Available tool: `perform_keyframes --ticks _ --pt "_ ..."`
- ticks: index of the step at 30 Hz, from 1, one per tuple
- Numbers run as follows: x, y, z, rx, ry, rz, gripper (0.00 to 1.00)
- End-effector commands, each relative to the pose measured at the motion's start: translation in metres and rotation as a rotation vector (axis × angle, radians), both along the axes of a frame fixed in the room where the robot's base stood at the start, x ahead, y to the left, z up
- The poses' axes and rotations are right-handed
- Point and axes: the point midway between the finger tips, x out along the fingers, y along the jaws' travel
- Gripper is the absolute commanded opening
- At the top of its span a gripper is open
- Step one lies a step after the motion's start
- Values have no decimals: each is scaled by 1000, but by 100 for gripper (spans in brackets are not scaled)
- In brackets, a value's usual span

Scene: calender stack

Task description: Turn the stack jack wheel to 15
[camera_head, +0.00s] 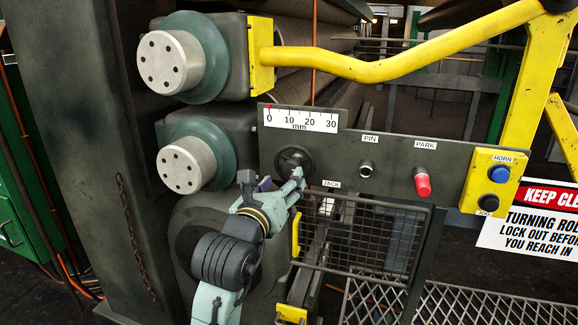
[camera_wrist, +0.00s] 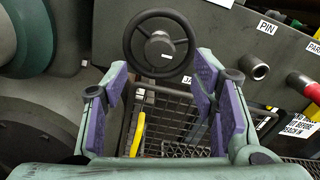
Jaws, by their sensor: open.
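The jack wheel (camera_head: 293,160) is a small black handwheel on the dark panel, left of the JACK label (camera_head: 331,184). In the wrist view the wheel (camera_wrist: 137,38) shows its full rim, with a hub and a small white mark, beyond the fingertips. The scale (camera_head: 300,119) above it runs 0, 10, 20, 30 mm, and its red pointer (camera_head: 269,106) stands at 0. My gripper (camera_head: 296,180) is just in front of and below the wheel. In the wrist view my gripper (camera_wrist: 162,80) is open and empty, its purple pads on either side, apart from the wheel.
Right of the wheel are the PIN socket (camera_head: 366,168), the red PARK knob (camera_head: 422,185) and a yellow box with a blue HORN button (camera_head: 500,174). A mesh guard (camera_head: 365,235) hangs below the panel. A yellow rail (camera_head: 390,67) crosses above. Roll ends (camera_head: 170,62) stand left.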

Motion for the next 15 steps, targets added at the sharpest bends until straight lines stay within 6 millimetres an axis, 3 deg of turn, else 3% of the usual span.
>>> perform_keyframes --ticks 6,15 --pt "36 -12 3 -2 1 -1 53" --pt "55 -18 1 -2 -2 2 53"
